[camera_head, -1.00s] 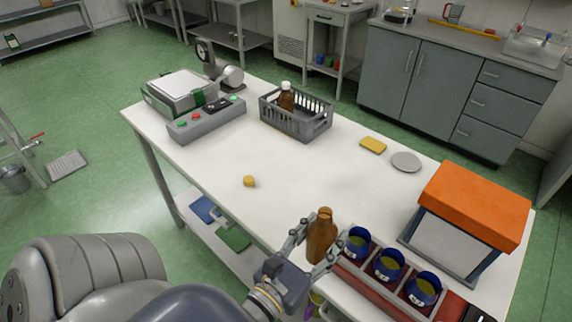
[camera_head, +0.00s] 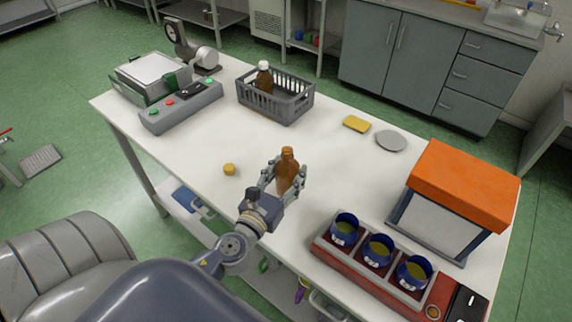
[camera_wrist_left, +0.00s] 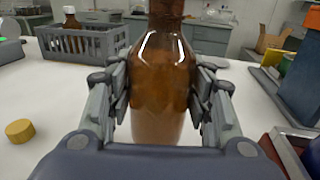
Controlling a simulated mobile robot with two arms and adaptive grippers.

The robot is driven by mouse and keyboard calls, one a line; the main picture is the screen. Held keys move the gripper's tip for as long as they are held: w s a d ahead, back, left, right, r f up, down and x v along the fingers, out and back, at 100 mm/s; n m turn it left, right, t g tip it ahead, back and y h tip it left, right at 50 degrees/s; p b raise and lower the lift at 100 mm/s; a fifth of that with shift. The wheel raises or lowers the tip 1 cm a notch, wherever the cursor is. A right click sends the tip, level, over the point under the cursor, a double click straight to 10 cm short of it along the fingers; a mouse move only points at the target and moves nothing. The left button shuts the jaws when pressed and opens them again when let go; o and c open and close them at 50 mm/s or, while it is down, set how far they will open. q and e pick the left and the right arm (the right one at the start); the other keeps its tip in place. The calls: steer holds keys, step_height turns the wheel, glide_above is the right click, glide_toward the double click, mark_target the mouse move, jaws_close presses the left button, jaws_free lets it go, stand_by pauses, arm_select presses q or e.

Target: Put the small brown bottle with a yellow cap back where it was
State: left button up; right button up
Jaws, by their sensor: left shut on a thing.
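A brown bottle without a cap (camera_head: 288,165) is upright in my left gripper (camera_head: 283,180), whose fingers are shut on its sides. In the left wrist view the bottle (camera_wrist_left: 163,85) fills the middle, its top cut off by the frame. I cannot tell whether its base touches the table. A round yellow cap (camera_head: 229,169) lies alone on the table, left of the gripper; it also shows in the left wrist view (camera_wrist_left: 19,131). Another brown bottle, with a white cap (camera_head: 264,76), stands in the grey crate (camera_head: 290,108). My right gripper is not in view.
A red rack with blue cups (camera_head: 330,249) and an orange-topped box (camera_head: 465,180) stand at the right. A yellow sponge (camera_head: 356,124) and a grey disc (camera_head: 391,141) lie farther back. A control box (camera_head: 180,112) stands at left. The table between gripper and crate is clear.

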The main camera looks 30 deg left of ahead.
arm_select(q)
steer(key=w+a+f, duration=0.2)
steer(key=w+a+f+b, duration=0.1)
steer(key=w, duration=0.1)
steer(key=shift+w+a, duration=0.1)
steer(key=shift+f, duration=0.3)
steer(key=shift+f+b, duration=0.15)
steer(key=shift+b, duration=0.15)
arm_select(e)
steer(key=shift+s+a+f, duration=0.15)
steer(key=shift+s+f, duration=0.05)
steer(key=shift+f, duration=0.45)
arm_select(q)
steer(key=shift+f, duration=0.1)
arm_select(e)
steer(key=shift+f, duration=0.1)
arm_select(q)
steer(key=o, duration=1.4)
